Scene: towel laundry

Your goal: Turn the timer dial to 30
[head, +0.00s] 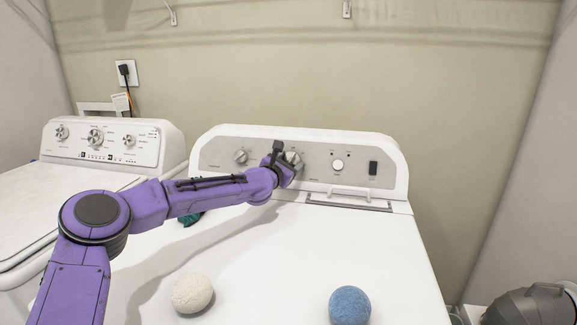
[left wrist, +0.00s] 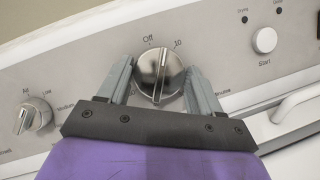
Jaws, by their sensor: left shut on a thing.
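The timer dial (left wrist: 160,72) is a round silver knob on the grey control panel of the white dryer (head: 380,270). In the left wrist view its raised grip points up and slightly right, between the printed "Off" and "10" marks. The 30 mark cannot be made out. In the head view the dial (head: 294,158) is partly hidden by my gripper. My left gripper (head: 287,165) is at the panel, with a finger on each side of the dial, shut on it. The fingers also show in the left wrist view (left wrist: 160,82). My right gripper is out of view.
On the panel are another knob (head: 240,156), a round start button (head: 338,165) and a dark switch (head: 373,168). A cream ball (head: 192,293) and a blue ball (head: 350,305) lie on the dryer top. A washer (head: 100,145) stands left; a dark green cloth (head: 190,218) lies behind my arm.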

